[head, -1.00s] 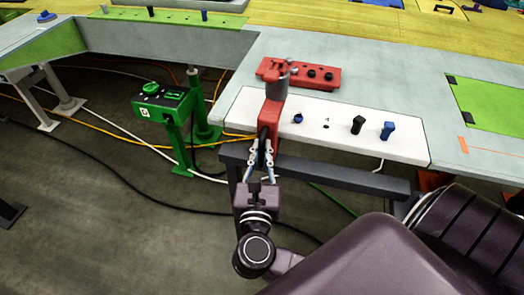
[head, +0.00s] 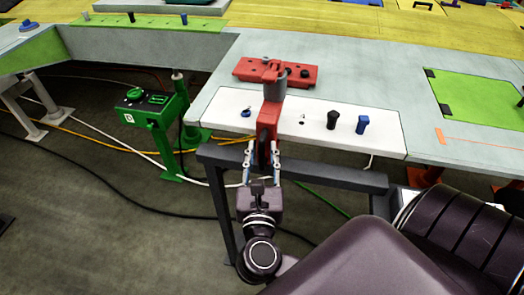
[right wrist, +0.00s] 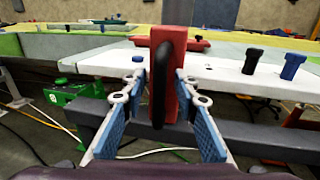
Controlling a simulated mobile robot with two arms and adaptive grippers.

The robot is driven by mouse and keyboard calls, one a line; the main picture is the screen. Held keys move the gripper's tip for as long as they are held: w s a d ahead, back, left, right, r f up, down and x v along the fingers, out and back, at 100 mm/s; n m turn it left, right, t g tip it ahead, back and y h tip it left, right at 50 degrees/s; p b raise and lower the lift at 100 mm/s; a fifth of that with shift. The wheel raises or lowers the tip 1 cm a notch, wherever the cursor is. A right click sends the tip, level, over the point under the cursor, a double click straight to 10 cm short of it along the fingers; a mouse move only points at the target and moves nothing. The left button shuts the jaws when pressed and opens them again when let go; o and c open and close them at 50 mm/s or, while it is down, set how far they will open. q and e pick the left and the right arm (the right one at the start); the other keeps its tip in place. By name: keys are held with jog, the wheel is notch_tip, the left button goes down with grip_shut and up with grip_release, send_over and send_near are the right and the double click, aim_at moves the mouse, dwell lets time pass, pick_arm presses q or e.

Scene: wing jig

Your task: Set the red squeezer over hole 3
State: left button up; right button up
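The red squeezer (head: 268,122) is upright, with a grey cylindrical head at its top. In the right wrist view the red squeezer (right wrist: 176,70) shows a black handle loop facing me. My right gripper (head: 262,158) has its fingers on both sides of the squeezer's lower part and is shut on it. The squeezer stands in front of the white strip (head: 390,143), its head overlapping the strip's back edge in the picture. A hole marked 4 (head: 302,123) lies to its right. Hole 3 is not visible; the squeezer covers that part of the strip. My left gripper is out of view.
A blue pin (head: 246,113) is left of the squeezer. A black pin (head: 332,120) and a taller blue pin (head: 362,124) stand to its right. A red block (head: 248,69) lies behind on the grey table. A green pedestal box (head: 150,106) stands left, with cables on the floor.

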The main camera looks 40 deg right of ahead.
jog(key=shift+a, duration=0.15)
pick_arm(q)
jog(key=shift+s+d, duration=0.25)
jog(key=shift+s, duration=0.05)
pick_arm(e)
jog(key=v, duration=1.2)
